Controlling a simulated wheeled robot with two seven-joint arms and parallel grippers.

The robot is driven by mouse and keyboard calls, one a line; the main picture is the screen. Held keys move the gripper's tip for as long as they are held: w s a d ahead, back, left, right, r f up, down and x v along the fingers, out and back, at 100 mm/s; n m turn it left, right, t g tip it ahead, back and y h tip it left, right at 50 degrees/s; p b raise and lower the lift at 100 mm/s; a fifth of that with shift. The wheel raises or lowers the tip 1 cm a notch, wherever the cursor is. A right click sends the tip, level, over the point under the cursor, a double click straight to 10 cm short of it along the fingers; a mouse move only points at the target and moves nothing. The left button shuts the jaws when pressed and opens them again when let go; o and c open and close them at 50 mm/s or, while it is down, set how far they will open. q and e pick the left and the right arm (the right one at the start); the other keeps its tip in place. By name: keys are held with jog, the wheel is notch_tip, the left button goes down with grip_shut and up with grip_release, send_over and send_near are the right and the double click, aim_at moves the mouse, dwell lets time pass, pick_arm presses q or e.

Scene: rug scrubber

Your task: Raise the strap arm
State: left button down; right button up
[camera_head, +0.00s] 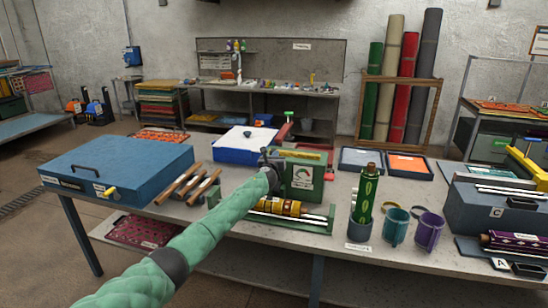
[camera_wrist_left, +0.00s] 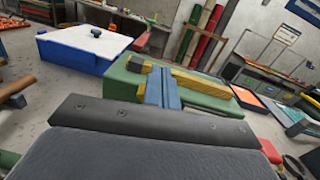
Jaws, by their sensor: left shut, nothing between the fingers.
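A green machine (camera_head: 303,178) with a white gauge label stands on the table in front of me. A yellow bar (camera_head: 300,154) lies flat along its top; this looks like the strap arm, though I see no label for it. In the left wrist view the bar (camera_wrist_left: 215,81) lies along the green top, with a dark block at its left end. My left gripper (camera_head: 272,163) is at the machine's left side. In the left wrist view its fingers (camera_wrist_left: 160,88) are together and empty, overlapping part of the bar; I cannot tell whether they touch it. My right gripper is out of view.
Left of the machine are wooden-handled tools (camera_head: 184,187), a blue case (camera_head: 115,166) and a blue-white tray (camera_head: 243,147). A yellow-banded roller (camera_head: 283,207) lies in front. A green bottle (camera_head: 367,195), cups (camera_head: 396,228) and a grey holder (camera_head: 490,209) stand right.

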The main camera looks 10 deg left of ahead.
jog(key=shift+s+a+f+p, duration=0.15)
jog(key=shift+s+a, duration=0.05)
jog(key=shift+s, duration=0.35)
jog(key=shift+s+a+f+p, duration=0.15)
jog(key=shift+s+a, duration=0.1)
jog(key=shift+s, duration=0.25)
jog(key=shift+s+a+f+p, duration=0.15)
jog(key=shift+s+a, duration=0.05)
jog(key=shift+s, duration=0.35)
